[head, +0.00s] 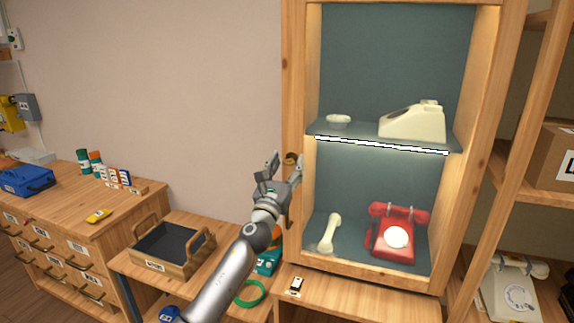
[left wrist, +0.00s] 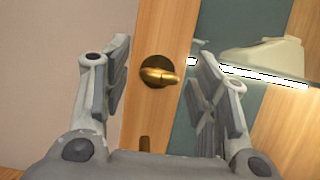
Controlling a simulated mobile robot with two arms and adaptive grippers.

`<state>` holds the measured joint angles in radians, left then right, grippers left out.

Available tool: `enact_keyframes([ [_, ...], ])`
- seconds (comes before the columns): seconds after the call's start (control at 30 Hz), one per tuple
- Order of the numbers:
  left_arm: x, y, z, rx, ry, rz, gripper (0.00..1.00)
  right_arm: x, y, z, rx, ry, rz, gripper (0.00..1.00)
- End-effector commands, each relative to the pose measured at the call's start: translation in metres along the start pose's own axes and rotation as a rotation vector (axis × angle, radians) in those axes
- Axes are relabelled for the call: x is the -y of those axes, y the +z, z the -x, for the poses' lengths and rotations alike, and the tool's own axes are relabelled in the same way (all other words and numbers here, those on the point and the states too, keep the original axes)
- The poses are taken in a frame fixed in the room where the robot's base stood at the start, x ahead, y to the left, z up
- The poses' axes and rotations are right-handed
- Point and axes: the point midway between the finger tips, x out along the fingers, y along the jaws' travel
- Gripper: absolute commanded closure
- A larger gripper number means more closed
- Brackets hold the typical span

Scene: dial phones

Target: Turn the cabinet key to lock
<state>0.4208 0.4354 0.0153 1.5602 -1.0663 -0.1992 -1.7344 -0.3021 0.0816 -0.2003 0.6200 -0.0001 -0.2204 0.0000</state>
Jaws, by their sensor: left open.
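The cabinet (head: 292,60) is a wooden display case with a pale frame, standing right of centre in the head view. The brass key (left wrist: 160,76) sits in a round brass plate on the cabinet's left upright in the left wrist view, its bow lying about level. The key's plate also shows in the head view (head: 291,159), just beyond the gripper. My left gripper (head: 285,164) is open in front of the key. In the left wrist view its two fingers (left wrist: 163,85) stand apart, one on each side of the key, with no contact visible. My right gripper is not seen.
Inside the cabinet are a cream phone (head: 414,122) on the upper shelf and a red phone (head: 392,236) below, with a cream handset (head: 330,233). A wooden tray (head: 205,262) and a green ring (head: 250,293) lie on the low table at left.

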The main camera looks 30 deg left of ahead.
Motion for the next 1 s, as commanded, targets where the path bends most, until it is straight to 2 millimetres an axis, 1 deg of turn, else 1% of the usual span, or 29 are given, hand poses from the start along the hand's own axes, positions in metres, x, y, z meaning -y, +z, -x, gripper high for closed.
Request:
enact_keyframes([
  [0.23, -0.0001, -0.0005, -0.0007, -0.001, 0.0, 0.0, 0.46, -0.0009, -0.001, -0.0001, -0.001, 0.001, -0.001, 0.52],
  [0.27, -0.0001, -0.0005, -0.0007, -0.001, 0.0, 0.001, 0.48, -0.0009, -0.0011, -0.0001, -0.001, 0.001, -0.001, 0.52],
  [0.6, -0.0002, -0.0005, -0.0005, -0.001, 0.0, 0.001, 0.91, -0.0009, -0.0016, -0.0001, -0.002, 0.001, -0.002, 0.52],
  [0.83, 0.0002, -0.0006, -0.0004, -0.001, 0.007, 0.018, 0.92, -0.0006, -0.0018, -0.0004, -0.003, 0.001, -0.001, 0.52],
  [1.0, 0.0004, -0.0007, -0.0003, -0.001, 0.031, 0.075, 0.92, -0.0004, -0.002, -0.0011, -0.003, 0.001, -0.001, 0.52],
])
